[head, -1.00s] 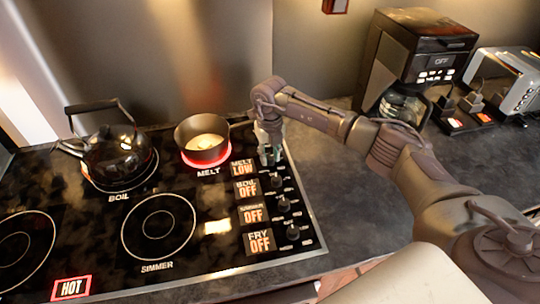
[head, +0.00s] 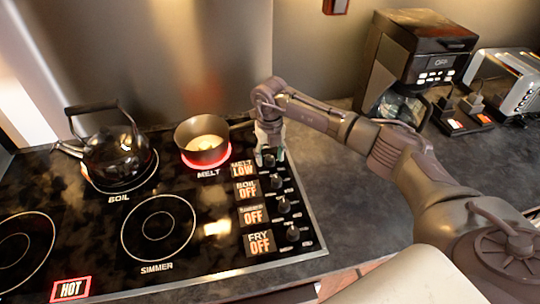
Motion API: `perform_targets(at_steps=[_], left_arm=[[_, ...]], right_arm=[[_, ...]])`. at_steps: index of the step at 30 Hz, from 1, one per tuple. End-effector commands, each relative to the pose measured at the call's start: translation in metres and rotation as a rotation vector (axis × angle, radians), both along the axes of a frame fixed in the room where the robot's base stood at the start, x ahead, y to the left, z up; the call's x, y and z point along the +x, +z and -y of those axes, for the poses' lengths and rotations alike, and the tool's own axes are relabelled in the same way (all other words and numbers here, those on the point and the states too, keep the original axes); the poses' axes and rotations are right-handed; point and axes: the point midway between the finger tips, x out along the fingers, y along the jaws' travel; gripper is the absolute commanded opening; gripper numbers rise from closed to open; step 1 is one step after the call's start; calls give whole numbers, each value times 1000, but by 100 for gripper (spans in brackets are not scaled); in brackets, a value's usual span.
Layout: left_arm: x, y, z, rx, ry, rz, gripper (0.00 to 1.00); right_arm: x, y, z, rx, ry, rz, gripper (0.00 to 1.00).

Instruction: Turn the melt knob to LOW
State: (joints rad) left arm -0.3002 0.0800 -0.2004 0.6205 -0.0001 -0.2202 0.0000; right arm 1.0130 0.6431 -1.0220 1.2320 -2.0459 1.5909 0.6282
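The melt label (head: 243,169) on the stove's control strip reads LOW. The melt knob is at the top of the knob column and is mostly hidden by my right gripper (head: 269,156), which points down over it. I cannot tell whether the fingers are open or shut on the knob. The melt burner glows red under a small pot (head: 202,140) with pale contents. My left gripper is not in view.
Below are the boil knob (head: 276,181) and other knobs, with labels reading OFF. A black kettle (head: 117,155) stands on the boil burner. A coffee maker (head: 420,60) and toaster (head: 508,80) stand right. The counter (head: 340,190) between is clear.

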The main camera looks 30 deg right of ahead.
Motion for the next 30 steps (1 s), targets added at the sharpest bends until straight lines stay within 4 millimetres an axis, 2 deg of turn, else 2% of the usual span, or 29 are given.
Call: perform_targets(at_steps=[6,10,21,25,30], left_arm=[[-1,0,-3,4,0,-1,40],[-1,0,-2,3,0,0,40],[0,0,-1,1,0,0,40],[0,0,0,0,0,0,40],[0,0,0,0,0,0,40]], right_arm=[[0,0,0,0,1,-1,55],[0,10,0,1,1,1,55],[1,86,0,0,1,3,55],[1,105,0,0,0,2,55],[0,118,0,0,0,0,55]])
